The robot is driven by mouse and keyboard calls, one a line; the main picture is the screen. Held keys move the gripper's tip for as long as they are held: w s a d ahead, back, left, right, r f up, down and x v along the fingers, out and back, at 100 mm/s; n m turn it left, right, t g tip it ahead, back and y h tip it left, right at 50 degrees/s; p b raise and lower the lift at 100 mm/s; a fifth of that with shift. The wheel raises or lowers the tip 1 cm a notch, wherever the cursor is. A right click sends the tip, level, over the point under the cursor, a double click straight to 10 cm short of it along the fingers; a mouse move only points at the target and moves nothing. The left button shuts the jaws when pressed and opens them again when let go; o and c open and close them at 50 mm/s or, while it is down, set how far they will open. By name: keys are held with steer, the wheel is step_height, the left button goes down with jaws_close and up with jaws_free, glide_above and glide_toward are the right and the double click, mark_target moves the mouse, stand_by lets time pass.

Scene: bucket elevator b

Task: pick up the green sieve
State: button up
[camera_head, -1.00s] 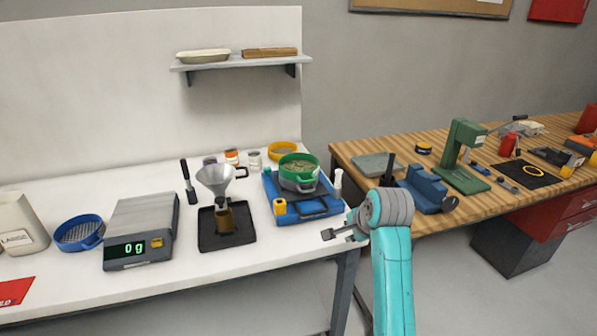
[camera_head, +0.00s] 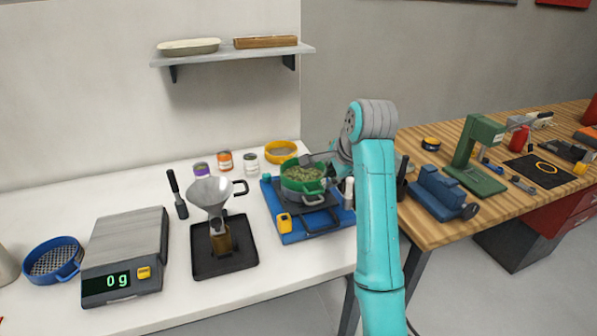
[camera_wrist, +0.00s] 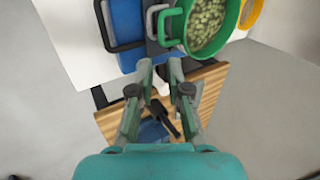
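The green sieve (camera_head: 304,188) holds pale green pieces and sits on a blue device (camera_head: 291,236) on the white table. It also shows at the top of the wrist view (camera_wrist: 233,22), with a green loop handle (camera_wrist: 169,28) on its left side. My gripper (camera_wrist: 160,66) is open and empty in the wrist view, its fingertips just below the sieve and its handle, apart from them. In the head view my gripper (camera_head: 328,172) is at the sieve's right side, partly hidden by my arm.
A yellow sieve (camera_head: 281,152) lies behind the green one. A funnel (camera_head: 211,193) on a black stand, a scale (camera_head: 125,255) and a blue sieve (camera_head: 53,260) stand to the left. A wooden bench (camera_head: 433,236) with tools is at the right. A shelf hangs above.

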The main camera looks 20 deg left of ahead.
mark_target(317, 192)
steer(key=shift+s+a+x, duration=0.1)
steer(key=shift+a+x, duration=0.05)
steer(key=shift+x, duration=1.7)
steer(key=shift+s+a+x, duration=0.1)
steer(key=shift+x, duration=1.7)
steer(key=shift+a+x, duration=0.15)
steer(key=shift+x, duration=1.7)
steer(key=shift+r, duration=0.1)
jaws_close()
